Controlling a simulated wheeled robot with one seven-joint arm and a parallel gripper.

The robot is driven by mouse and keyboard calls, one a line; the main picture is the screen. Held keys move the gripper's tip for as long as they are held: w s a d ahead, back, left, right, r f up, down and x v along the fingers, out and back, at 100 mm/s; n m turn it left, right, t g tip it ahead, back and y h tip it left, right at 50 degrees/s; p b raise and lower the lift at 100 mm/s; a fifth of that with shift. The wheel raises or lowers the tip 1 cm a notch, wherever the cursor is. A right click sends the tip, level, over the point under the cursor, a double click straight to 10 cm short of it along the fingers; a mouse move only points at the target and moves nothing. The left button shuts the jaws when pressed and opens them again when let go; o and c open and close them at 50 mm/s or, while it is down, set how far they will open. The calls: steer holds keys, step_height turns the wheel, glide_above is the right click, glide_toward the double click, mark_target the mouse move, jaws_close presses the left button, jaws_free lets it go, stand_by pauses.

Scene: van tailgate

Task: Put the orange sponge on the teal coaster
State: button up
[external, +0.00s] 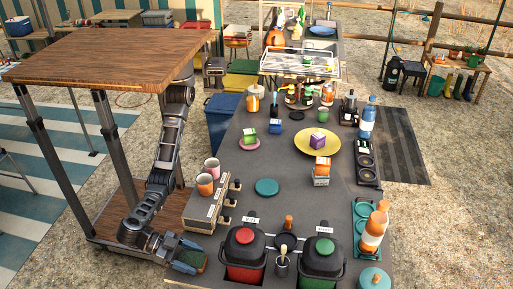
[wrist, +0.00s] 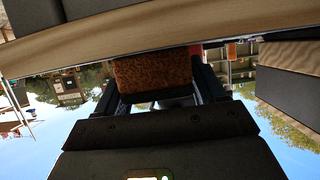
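My gripper (external: 190,254) is low at the left of the dark counter, beside the counter's near-left side. In the wrist view, the orange sponge (wrist: 153,72), brownish and speckled in shade, fills the gap between the two fingers of my gripper (wrist: 155,85), which is shut on it. In the external view the sponge (external: 190,260) shows only as a small dark greenish and brown block between the fingers. The teal coaster (external: 267,187) is a flat round disc lying bare on the counter, up and right of my gripper. It does not show in the wrist view.
A box with knobs (external: 206,208), carrying two cups (external: 205,184), stands between my gripper and the coaster. Red (external: 244,252) and green (external: 321,257) lidded canisters stand at the near end. An orange-and-white carton (external: 321,172) stands right of the coaster. The counter around the coaster is clear.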

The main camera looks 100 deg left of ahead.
steer(key=shift+o, duration=1.1)
steer(key=shift+o, duration=0.3)
steer(key=p+v, duration=0.1)
steer(key=v, duration=0.6)
steer(key=shift+s+r+p, duration=0.1)
steer(key=shift+r+p, duration=0.05)
steer(key=shift+p, duration=0.2)
steer(key=shift+o, duration=1.2)
steer(key=shift+s+a, duration=0.1)
steer(key=shift+s, duration=0.1)
